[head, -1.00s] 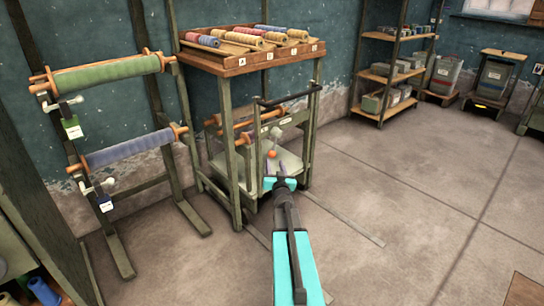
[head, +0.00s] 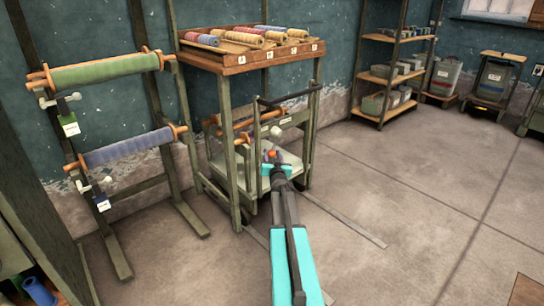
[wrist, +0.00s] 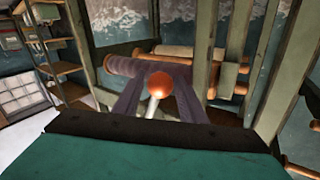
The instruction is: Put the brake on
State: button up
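The brake lever has a round orange knob (head: 272,153) and a pale stem. It stands at the low cart (head: 290,160) under the wooden-topped stand. In the wrist view the orange knob (wrist: 159,84) is large and central, with its pale stem (wrist: 153,106) running down toward me. My gripper (head: 273,161) is right at the knob in the head view. In the wrist view its two grey-purple fingers (wrist: 157,95) are spread, one on each side of the knob and stem, with gaps visible. I cannot tell whether either finger touches the stem.
The stand's legs (head: 232,150) and the cart's dark handle (head: 290,97) are close around my gripper. Thread spools lie on the stand top (head: 240,67). A roll rack (head: 110,75) is at left, shelves (head: 370,77) at back right. The floor at right is mostly clear.

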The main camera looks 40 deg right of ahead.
jog(key=shift+w+d, duration=0.25)
jog(key=shift+w, duration=0.1)
grip_shut()
